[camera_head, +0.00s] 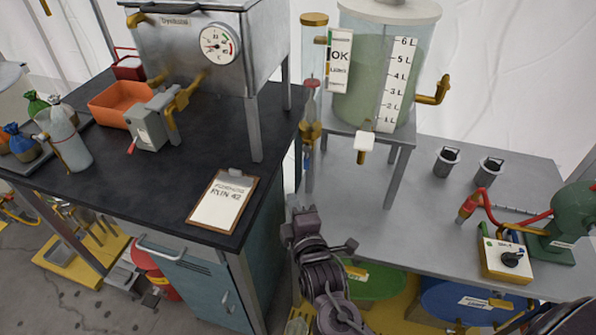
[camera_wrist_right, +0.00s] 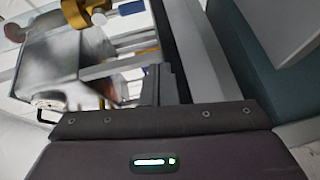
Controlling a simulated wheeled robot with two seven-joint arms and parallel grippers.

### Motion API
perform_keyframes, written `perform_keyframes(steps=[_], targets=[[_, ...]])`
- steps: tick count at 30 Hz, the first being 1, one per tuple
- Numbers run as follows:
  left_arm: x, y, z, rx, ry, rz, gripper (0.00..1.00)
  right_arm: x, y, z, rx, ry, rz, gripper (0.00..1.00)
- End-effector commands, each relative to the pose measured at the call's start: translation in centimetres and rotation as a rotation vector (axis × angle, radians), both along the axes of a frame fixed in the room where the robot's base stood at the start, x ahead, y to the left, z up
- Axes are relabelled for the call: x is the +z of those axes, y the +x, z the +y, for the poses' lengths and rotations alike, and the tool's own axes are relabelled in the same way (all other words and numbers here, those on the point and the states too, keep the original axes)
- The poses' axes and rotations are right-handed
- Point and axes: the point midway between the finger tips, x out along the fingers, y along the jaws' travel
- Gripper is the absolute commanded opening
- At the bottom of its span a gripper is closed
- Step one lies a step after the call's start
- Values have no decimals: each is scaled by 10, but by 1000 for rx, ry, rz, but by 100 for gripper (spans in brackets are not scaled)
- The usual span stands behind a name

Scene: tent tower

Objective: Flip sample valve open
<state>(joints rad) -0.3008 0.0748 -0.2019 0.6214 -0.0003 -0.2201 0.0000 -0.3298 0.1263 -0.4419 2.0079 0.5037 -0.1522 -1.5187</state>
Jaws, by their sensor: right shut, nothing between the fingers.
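A white-handled tap (camera_head: 365,146) hangs below the front of the clear green-filled tank (camera_head: 372,70) with a litre scale. A slim brass valve (camera_head: 311,130) with red and blue parts stands just left of the tank's stand. I cannot tell for sure which is the sample valve. My right gripper (camera_head: 296,208) is shut and empty, below these fittings, by the gap between the two benches. In the right wrist view its dark fingers (camera_wrist_right: 163,85) are together, and a brass fitting with a white knob (camera_wrist_right: 90,12) and a blue piece (camera_wrist_right: 131,8) lie beyond, apart from them. My left gripper is out of view.
The black bench (camera_head: 120,195) at left carries a steel box with a dial, an orange bin (camera_head: 115,103) and a clipboard (camera_head: 223,200). The grey bench (camera_head: 400,235) holds two grey cups and a green motor (camera_head: 575,225). Metal stand legs flank the brass valve.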

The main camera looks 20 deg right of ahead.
Motion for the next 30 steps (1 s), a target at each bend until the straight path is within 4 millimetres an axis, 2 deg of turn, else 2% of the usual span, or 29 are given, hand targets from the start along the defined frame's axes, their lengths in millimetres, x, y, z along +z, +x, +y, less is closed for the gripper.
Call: perform_keyframes(steps=[6, 15, 19, 23, 30], targets=[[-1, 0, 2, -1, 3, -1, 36, 13, 2, 1, -16, -123, -85, 0], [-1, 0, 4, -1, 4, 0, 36, 14, 2, 1, -17, -128, -86, 0], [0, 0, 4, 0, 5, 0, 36, 14, 9, 0, -17, -127, -87, 0], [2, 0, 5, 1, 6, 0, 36, 15, 27, -1, -19, -125, -87, 0], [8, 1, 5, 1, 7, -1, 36, 16, 77, -4, -18, -125, -88, 0]])
